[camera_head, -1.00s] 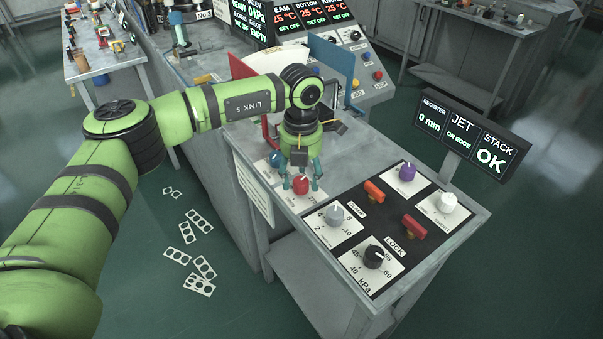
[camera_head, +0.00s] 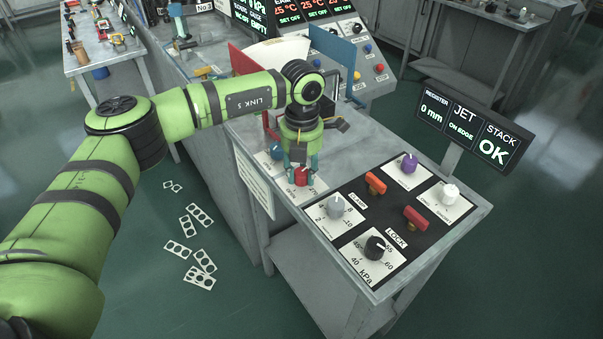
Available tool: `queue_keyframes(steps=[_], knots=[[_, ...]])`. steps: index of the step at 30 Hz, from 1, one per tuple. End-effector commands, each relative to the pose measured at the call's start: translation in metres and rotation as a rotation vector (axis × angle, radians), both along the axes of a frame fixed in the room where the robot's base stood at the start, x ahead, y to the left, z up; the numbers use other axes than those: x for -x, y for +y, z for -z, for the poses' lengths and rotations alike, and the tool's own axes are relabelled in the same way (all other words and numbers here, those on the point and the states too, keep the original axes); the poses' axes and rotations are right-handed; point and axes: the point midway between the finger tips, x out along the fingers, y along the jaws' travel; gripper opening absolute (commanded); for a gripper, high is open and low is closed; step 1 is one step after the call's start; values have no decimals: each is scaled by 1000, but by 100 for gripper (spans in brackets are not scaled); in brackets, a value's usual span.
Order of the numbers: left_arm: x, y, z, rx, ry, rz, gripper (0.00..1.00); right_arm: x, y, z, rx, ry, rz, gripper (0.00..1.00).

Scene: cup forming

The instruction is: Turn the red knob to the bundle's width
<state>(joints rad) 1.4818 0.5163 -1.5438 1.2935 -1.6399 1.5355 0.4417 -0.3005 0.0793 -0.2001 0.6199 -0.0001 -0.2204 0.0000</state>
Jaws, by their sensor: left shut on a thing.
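The red knob (camera_head: 301,177) sits on a white dial card at the left end of the panel on the grey cabinet top. My left gripper (camera_head: 301,172) points down over it, with one teal finger on each side, shut on the knob. The card's scale is mostly hidden by the gripper. A pale white piece (camera_head: 274,52), which I cannot identify surely as the bundle, stands between a red plate (camera_head: 243,62) and a blue plate (camera_head: 331,58) behind the arm. My right gripper is not in view.
A blue knob (camera_head: 277,153) is close behind the red knob. Grey (camera_head: 336,204), black (camera_head: 375,246), purple (camera_head: 409,163) and white (camera_head: 450,193) knobs and two red-orange levers stand nearby. A display (camera_head: 472,132) reads register 0 mm, stack OK. Punched cards lie on the floor.

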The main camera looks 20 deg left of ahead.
Motion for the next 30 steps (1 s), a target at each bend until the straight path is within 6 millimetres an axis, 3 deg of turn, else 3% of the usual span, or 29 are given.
queue_keyframes(steps=[5,6,8,20,23,30], knots=[[-1,-1,-2,3,-6,0,2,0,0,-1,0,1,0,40],[-1,-1,-2,3,-6,0,38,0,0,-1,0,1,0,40],[-1,-1,-2,3,-6,0,58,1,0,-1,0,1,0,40],[-1,0,-5,2,-5,0,58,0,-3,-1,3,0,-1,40],[-1,0,-17,1,-6,-1,58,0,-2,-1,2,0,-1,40],[-2,-1,-68,2,-8,-1,58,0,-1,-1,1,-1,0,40]])
